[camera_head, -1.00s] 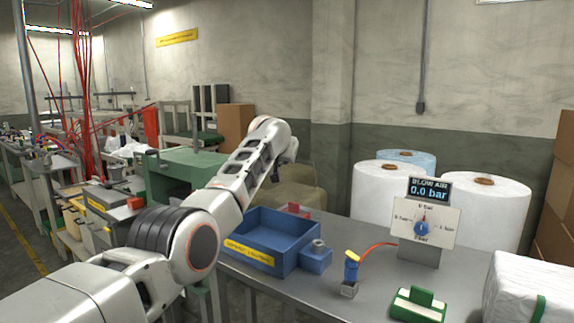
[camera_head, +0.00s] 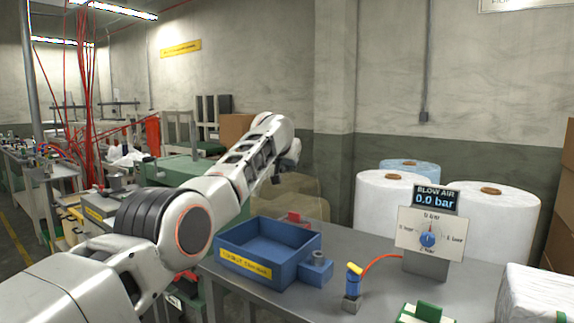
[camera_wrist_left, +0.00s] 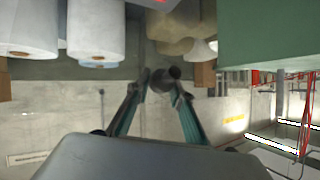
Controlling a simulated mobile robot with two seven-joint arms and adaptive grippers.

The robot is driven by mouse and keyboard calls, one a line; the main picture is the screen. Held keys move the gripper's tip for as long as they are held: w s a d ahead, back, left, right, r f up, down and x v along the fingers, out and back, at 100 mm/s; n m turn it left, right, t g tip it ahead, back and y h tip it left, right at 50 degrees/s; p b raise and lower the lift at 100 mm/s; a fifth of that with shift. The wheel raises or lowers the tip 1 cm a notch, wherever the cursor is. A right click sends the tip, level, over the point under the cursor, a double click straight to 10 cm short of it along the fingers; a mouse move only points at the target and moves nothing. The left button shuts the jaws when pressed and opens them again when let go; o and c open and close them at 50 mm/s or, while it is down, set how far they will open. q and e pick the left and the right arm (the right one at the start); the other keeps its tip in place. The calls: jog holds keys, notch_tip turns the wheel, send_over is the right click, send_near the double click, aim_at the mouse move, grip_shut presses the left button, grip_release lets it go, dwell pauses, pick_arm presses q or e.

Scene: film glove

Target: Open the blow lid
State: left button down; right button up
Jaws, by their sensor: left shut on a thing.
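My left gripper (camera_head: 280,172) is at the far end of my left arm, behind the blue tray and right of the green machine (camera_head: 180,172); its fingers are mostly hidden by the wrist in the head view. In the left wrist view its fingertips (camera_wrist_left: 161,84) are close together on a small dark knob (camera_wrist_left: 159,77). What the knob belongs to is unclear. The green body (camera_wrist_left: 268,35) fills the upper right there. I cannot tell which part is the blow lid. My right gripper is out of view.
A blue tray (camera_head: 228,259) with a yellow label stands on the grey table (camera_head: 310,297). Right of it are a blue-and-yellow nozzle (camera_head: 353,281) with a red hose, and a blow-air panel (camera_head: 429,233) reading 0.0 bar. White rolls (camera_head: 490,219) stand behind.

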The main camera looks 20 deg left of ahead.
pick_arm(q)
jog(key=c, duration=1.8)
grip_release()
jog(key=shift+d+f, duration=0.4)
jog(key=shift+f, duration=0.45)
jog(key=shift+r, duration=0.1)
jog(key=shift+a+r, duration=0.2)
jog(key=shift+r, duration=0.2)
jog(key=shift+r, duration=0.15)
jog(key=shift+s+r, duration=0.2)
jog(key=shift+s, duration=0.15)
jog(key=shift+s+d+r, duration=0.1)
jog(key=shift+s+r, duration=0.1)
jog(key=shift+s, duration=0.5)
jog(key=shift+v, duration=2.4)
jog(key=shift+d, duration=0.1)
